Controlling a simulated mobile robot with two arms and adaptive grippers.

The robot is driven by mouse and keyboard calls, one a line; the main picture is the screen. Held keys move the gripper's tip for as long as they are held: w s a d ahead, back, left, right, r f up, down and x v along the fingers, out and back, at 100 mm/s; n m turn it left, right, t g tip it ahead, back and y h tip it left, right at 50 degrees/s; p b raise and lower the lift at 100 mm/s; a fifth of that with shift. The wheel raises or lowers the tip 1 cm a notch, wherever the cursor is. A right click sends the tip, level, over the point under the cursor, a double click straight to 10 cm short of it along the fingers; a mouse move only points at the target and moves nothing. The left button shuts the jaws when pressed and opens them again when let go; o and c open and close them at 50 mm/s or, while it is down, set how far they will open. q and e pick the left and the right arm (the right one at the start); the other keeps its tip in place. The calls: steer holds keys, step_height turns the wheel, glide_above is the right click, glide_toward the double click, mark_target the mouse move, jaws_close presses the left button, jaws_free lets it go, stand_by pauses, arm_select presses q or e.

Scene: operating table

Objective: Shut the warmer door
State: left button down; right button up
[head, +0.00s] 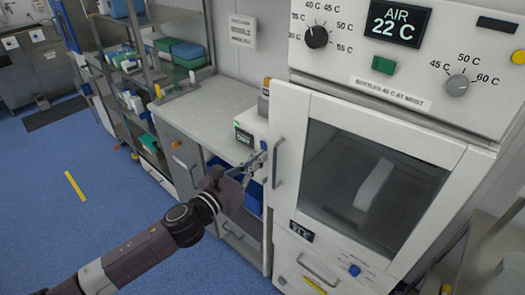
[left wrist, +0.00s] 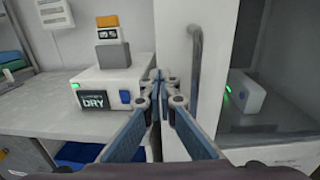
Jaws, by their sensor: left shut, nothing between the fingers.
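The warmer door (head: 287,190) is a white frame around a dark glass pane, with a grey vertical bar handle (head: 277,163) near its left edge. I cannot tell if a gap stands between door and cabinet. In the left wrist view the handle (left wrist: 195,75) is right of my fingers. My left gripper (head: 263,152) is shut and empty at the door's left edge. Its fingertips (left wrist: 161,82) overlap that edge in view; contact is unclear. A pale box (left wrist: 246,95) with a green light shows behind the pane. My right gripper is not in view.
A control panel (head: 420,75) with dials and a display sits above the door, drawers (head: 315,270) below. A white DRY unit (left wrist: 120,80) stands on the counter (head: 195,110) left of the door. A stocked shelf rack (head: 130,75) stands farther left.

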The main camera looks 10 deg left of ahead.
arm_select(q)
steer(key=shift+x, duration=0.85)
